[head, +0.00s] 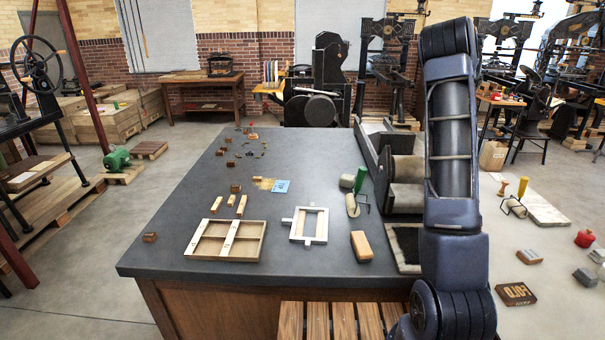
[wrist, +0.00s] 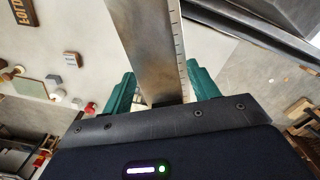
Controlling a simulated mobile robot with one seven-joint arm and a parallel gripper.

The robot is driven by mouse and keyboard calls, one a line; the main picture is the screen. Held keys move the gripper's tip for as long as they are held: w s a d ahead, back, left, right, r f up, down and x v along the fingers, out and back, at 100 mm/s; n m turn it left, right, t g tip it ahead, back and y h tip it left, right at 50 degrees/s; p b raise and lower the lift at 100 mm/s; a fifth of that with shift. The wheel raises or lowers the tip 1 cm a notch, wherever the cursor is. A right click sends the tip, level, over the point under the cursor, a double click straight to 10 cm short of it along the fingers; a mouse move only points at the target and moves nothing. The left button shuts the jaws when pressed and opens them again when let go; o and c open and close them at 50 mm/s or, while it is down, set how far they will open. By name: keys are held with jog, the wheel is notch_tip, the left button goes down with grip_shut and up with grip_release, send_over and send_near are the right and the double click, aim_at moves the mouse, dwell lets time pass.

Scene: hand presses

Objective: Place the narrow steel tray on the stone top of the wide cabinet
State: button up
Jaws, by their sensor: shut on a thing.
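The narrow steel tray (wrist: 148,35) is a long, bare metal strip with tick-like marks along its right edge in the wrist view. It runs from between the green fingers out past the top of the picture, so its far end is hidden. My gripper (wrist: 160,92) is shut on the tray's near end. In the head view my arm stands at the right, and neither the gripper nor the tray can be made out there. The wide cabinet's stone top (head: 175,238) is dark grey over a wooden body, left of my arm.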

jog(key=w+a+n, duration=0.3)
jog(key=a, duration=0.5)
jog(key=w+a+n, duration=0.4)
jog(key=a, duration=0.3)
jog(key=w+a+n, duration=0.4)
jog(key=a, duration=0.4)
jog(key=shift+w+a, duration=0.1)
jog(key=shift+a, duration=0.25)
jog(key=a+n, duration=1.8)
jog(key=a, duration=2.4)
jog(key=n, duration=1.9)
send_over(195, 199)
notch_tip(195, 199, down, 25)
jog(key=shift+w, duration=0.1)
